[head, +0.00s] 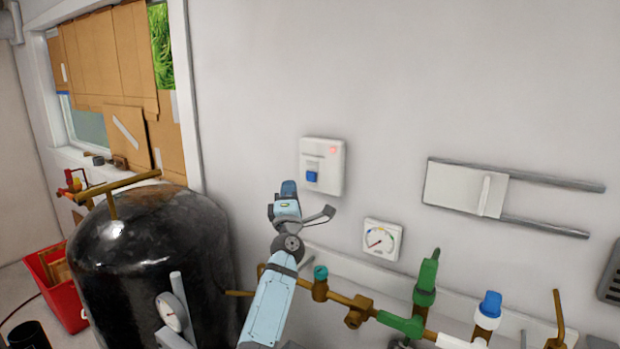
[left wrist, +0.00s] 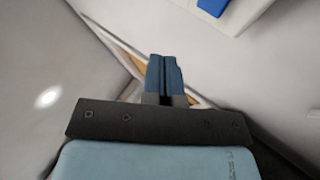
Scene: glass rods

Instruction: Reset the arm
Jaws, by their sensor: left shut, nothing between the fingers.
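My left arm reaches up from the bottom middle of the head view. Its gripper (head: 289,187) is shut with nothing in it. It is in front of the wall, just left of and below a white switch box (head: 336,173) with a blue button (head: 312,177) and a small red light. In the left wrist view the two blue fingers (left wrist: 163,75) are pressed together, and part of the box with the blue button (left wrist: 213,5) shows at the top edge. I cannot tell the exact gap between the fingertips and the wall. My right gripper is not in view.
A black tank (head: 140,250) with a dial stands at the left, near a red bin (head: 60,290). Copper pipes with a green valve (head: 427,275) and a blue cap (head: 490,304) run low along the wall. A gauge (head: 381,240) and a sliding panel (head: 464,188) are at the right.

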